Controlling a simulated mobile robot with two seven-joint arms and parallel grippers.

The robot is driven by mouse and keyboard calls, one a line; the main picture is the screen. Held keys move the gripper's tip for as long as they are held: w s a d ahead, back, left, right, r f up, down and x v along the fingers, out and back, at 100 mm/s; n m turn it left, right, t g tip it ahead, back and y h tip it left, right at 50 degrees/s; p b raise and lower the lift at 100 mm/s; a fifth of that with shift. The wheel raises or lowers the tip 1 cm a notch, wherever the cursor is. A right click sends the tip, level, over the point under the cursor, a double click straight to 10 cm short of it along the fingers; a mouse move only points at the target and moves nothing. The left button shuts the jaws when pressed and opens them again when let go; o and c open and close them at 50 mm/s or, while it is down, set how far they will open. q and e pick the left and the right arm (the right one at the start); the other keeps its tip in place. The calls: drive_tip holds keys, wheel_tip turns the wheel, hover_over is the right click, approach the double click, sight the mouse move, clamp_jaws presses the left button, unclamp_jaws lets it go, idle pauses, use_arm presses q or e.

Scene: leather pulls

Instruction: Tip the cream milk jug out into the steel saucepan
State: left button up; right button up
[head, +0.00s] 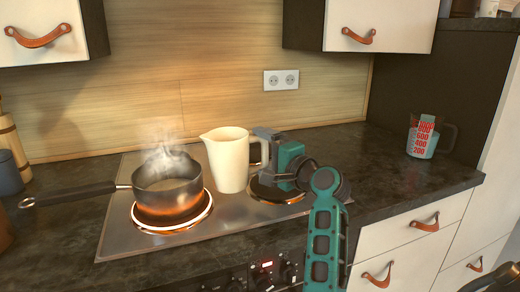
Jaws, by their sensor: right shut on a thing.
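The cream milk jug (227,162) is upright over the middle of the hob, just right of the saucepan, with its spout toward the pan. I cannot tell whether its base touches the hob. My right gripper (264,146) is shut on the jug's handle at its right side; the fingers partly hide the handle. The steel saucepan (167,188) sits on the glowing front-left burner, steaming, with its long black handle pointing left. Its contents are hard to make out. My left gripper is not in view.
The hob (120,232) has another glowing ring (276,192) under my right gripper. A measuring cup (423,136) with red markings stands at the back right of the dark worktop (385,178). A dark blue canister (9,172) stands at the left edge. Cabinets hang above.

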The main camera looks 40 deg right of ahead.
sight(256, 137)
drive_tip(key=shift+a+r, duration=0.1)
drive_tip(key=shift+r, duration=0.5)
drive_tip(key=r+n+p, duration=0.1)
drive_tip(key=a+r+n+g+p, duration=0.1)
drive_tip(key=r+n+p, duration=0.1)
drive_tip(key=shift+w+a+r+g+p, duration=0.15)
drive_tip(key=shift+w+a+g+p, duration=0.15)
drive_tip(key=shift+p, duration=0.05)
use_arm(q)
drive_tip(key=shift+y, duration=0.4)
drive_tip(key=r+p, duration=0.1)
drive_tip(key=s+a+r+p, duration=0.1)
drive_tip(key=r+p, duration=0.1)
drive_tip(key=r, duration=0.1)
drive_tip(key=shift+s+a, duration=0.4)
use_arm(e)
drive_tip(key=a+r+n, duration=0.1)
drive_tip(key=w+a+r+n+g+h, duration=0.1)
drive_tip(key=a+r+n+g+h, duration=0.1)
drive_tip(key=shift+w+a+r+n, duration=0.15)
drive_tip(key=shift+w+r+n, duration=0.1)
drive_tip(key=shift+w+n, duration=0.15)
